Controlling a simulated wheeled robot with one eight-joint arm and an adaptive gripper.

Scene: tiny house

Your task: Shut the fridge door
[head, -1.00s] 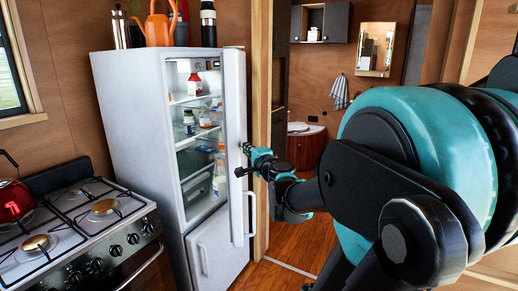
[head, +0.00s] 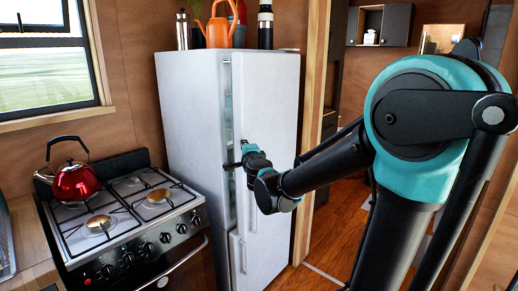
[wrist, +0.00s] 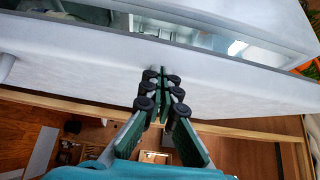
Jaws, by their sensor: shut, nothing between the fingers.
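The white fridge (head: 190,120) stands beside the stove. Its upper door (head: 268,100) is only slightly open, with a narrow gap (head: 227,105) along its left edge through which a little of the lit inside shows. In the wrist view the door (wrist: 80,65) crosses the picture, and the gap with shelves shows above it. My gripper (head: 233,165) is at the door's left edge, about mid-height. In the wrist view my gripper (wrist: 161,75) has its fingers together and empty, over the door's outer face; whether they touch it is unclear.
A stove (head: 125,215) with a red kettle (head: 73,183) stands left of the fridge. An orange watering can (head: 218,28) and a black flask (head: 265,25) stand on top of the fridge. A wooden post (head: 311,120) is just right of it.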

